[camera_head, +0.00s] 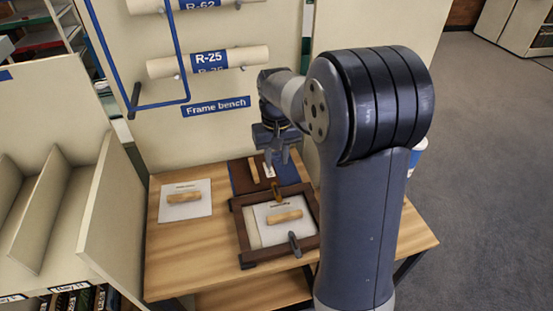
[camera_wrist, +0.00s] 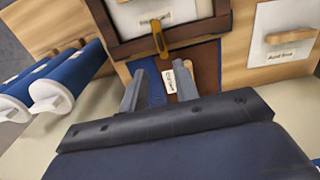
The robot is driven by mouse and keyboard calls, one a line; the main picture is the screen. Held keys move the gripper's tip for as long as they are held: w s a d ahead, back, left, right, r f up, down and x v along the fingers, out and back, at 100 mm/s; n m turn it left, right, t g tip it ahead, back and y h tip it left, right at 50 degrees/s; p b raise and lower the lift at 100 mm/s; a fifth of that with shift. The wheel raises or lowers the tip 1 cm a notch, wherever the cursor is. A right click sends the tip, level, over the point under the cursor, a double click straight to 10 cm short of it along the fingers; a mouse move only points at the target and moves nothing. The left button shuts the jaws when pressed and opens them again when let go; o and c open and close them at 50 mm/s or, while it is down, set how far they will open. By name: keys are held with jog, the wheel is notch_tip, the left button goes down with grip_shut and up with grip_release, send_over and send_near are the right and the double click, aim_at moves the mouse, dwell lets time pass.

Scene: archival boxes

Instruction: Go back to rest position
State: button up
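My gripper (camera_head: 276,157) hangs above the back of the wooden bench (camera_head: 165,238), over a blue and brown board (camera_head: 240,174) with a small white tag (camera_head: 268,170). In the wrist view the two fingers of my gripper (camera_wrist: 159,70) are apart, with nothing held between them. The white tag (camera_wrist: 169,82) shows between and below them. My arm is bent, and its large joint hides the right part of the bench.
A dark wooden frame (camera_head: 240,225) holds a white sheet with a wooden handle. A white card (camera_head: 168,211) with another handle lies left. Behind stands a panel with a blue-labelled roll (camera_head: 245,56). Shelving (camera_head: 120,215) stands left; open floor (camera_head: 490,170) lies right.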

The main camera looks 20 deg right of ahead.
aim_at(276, 187)
jog(key=shift+f, duration=0.1)
notch_tip(276, 187, down, 10)
jog(key=shift+f, duration=0.35)
dwell(0.3)
